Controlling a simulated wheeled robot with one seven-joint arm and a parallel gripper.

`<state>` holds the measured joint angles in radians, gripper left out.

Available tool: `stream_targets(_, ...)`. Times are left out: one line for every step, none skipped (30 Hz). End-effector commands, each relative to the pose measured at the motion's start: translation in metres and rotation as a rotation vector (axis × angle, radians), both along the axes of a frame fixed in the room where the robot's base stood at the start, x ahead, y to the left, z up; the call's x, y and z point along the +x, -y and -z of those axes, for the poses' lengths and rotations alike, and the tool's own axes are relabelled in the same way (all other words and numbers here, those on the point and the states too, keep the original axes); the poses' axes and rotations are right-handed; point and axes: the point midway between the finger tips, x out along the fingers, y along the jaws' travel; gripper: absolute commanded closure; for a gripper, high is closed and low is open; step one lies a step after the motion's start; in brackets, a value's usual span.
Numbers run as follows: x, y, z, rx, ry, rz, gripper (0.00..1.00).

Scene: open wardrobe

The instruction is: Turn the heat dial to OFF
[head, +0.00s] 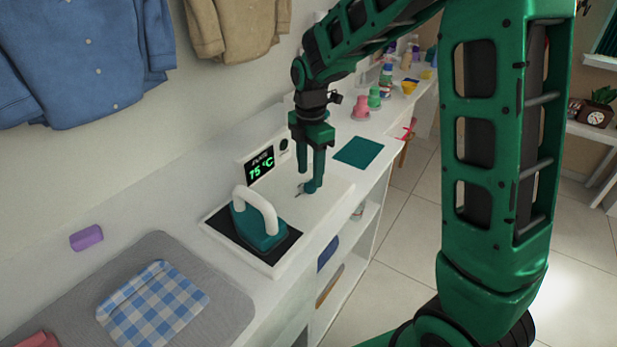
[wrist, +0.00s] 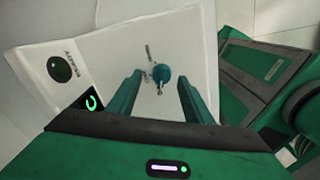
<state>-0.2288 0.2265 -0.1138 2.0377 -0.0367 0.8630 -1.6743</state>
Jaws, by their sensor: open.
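The heat dial (wrist: 162,76) is a small teal knob on a white panel (wrist: 128,55). In the wrist view it sits between and beyond my gripper's fingertips (wrist: 160,83), with a gap on both sides. Small dark marks and lettering surround it, too small to read. In the head view my gripper (head: 311,182) points down over the white station (head: 330,199), fingers apart, and they largely hide the dial. The display (head: 261,166) reads 75 °C. A teal iron (head: 262,232) with a white handle rests on the station's dark plate (head: 225,222).
A round dark green lamp (head: 284,145) is beside the display. Clothes (head: 90,60) hang above.

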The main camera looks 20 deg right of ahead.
Motion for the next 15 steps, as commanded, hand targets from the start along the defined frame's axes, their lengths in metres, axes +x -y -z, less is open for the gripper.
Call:
stream_targets(0.001,0.000,-0.011,0.001,0.005,0.000,0.54)
stream_targets(0.001,0.000,-0.017,0.001,0.004,0.000,0.54)
stream_targets(0.002,0.000,-0.025,0.001,0.006,0.000,0.54)
stream_targets(0.002,0.000,-0.031,0.001,0.004,0.000,0.54)
stream_targets(0.002,0.000,-0.036,0.001,0.005,0.000,0.54)
stream_targets(0.002,0.000,-0.043,0.000,0.004,0.000,0.54)
stream_targets(0.002,0.000,-0.048,0.000,0.005,0.000,0.54)
stream_targets(0.002,0.000,-0.053,0.000,0.004,0.000,0.54)
stream_targets(0.002,0.000,-0.058,0.000,0.004,0.000,0.54)
stream_targets(0.003,0.000,-0.062,0.000,0.004,0.000,0.54)
stream_targets(0.003,0.000,-0.066,0.000,0.003,0.000,0.54)
stream_targets(0.003,0.000,-0.069,0.000,0.003,0.000,0.54)
stream_targets(0.003,0.000,-0.072,0.000,0.003,0.000,0.54)
stream_targets(0.003,0.000,-0.074,0.000,0.003,0.000,0.54)
stream_targets(0.003,0.000,-0.076,0.000,0.002,0.001,0.54)
